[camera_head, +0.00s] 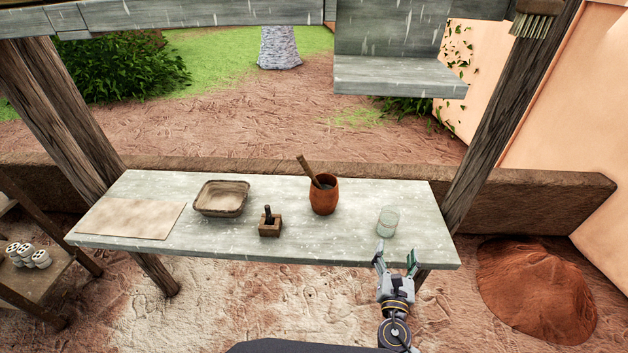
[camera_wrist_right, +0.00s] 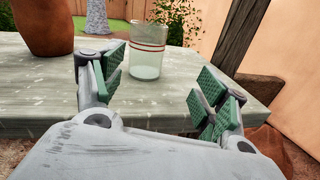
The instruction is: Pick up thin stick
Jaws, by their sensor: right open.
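A brown wooden stick (camera_head: 307,170) leans out of an orange-brown clay pot (camera_head: 324,196) on the grey plank table; its lower end is hidden in the pot. A short dark stick-like piece (camera_head: 267,213) stands upright in a small wooden block (camera_head: 270,228). I cannot tell which one is the thin stick. My right gripper (camera_head: 396,254) is open and empty at the table's front edge, right of both. In the right wrist view its green-padded fingers (camera_wrist_right: 159,82) are spread, with a glass (camera_wrist_right: 148,52) beyond them. My left gripper is not in view.
The glass stands on the table (camera_head: 335,247) just past my right gripper. A woven basket (camera_head: 221,198) and a flat tan sheet (camera_head: 130,217) lie at the left. Wooden posts (camera_head: 462,180) flank the table, and a shelf (camera_head: 400,78) hangs above. The front middle of the tabletop is clear.

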